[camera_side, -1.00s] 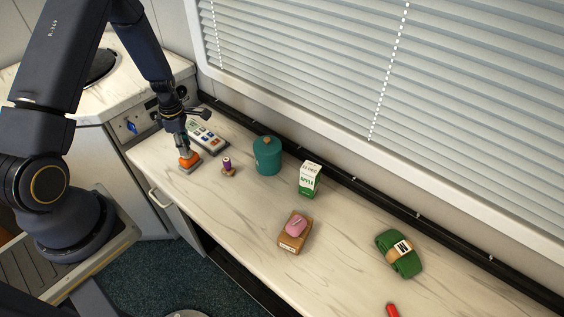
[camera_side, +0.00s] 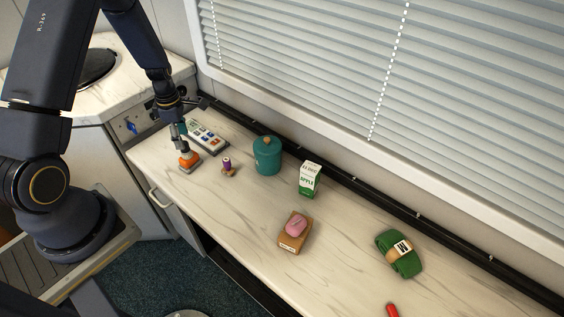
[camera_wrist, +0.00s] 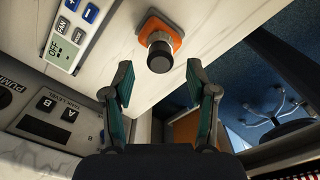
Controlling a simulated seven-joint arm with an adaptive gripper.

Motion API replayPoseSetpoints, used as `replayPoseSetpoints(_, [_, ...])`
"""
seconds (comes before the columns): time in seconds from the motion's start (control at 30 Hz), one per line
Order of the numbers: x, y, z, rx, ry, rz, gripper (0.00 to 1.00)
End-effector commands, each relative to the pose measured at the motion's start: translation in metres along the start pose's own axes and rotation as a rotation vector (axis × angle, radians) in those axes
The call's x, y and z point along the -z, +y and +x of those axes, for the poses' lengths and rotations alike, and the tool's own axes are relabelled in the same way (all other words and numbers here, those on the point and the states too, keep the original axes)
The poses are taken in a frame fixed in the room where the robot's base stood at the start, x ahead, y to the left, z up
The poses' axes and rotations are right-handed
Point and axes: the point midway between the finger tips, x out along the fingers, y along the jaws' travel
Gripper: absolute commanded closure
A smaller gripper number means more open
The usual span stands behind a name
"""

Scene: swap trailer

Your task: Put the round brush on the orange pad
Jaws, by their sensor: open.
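My gripper (camera_wrist: 158,72) is open, with one teal-padded finger to each side of this piece in the picture and a gap on both sides. In the side view my gripper (camera_side: 183,140) is directly above the pad and partly hides the piece.
A keypad (camera_side: 207,138) lies behind the pad, and a small purple-topped item (camera_side: 228,166) stands to its right. A teal canister (camera_side: 267,157), a carton (camera_side: 309,180), a pink-topped box (camera_side: 294,231) and a green bundle (camera_side: 399,255) are farther right.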

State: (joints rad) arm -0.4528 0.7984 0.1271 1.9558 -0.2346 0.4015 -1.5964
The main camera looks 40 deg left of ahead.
Motion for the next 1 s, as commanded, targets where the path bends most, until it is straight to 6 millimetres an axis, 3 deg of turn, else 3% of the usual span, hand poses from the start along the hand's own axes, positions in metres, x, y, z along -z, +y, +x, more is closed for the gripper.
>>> replayPoseSetpoints(0.2, [-0.001, 0.001, -0.052, -0.004, -0.001, 0.001, 0.42])
replayPoseSetpoints(0.47, [-0.002, -0.001, -0.085, -0.003, -0.003, 0.011, 0.42])
replayPoseSetpoints(0.57, [-0.013, -0.006, -0.107, -0.024, -0.023, 0.109, 0.42])
replayPoseSetpoints(0.67, [-0.036, -0.024, -0.148, -0.074, -0.057, 0.350, 0.42])
replayPoseSetpoints(0.77, [-0.060, -0.059, -0.200, -0.155, -0.083, 0.709, 0.42])
replayPoseSetpoints(0.9, [-0.076, -0.121, -0.261, -0.293, -0.064, 1.258, 0.42])
replayPoseSetpoints(1.0, [-0.075, -0.165, -0.289, -0.395, -0.004, 1.624, 0.42])
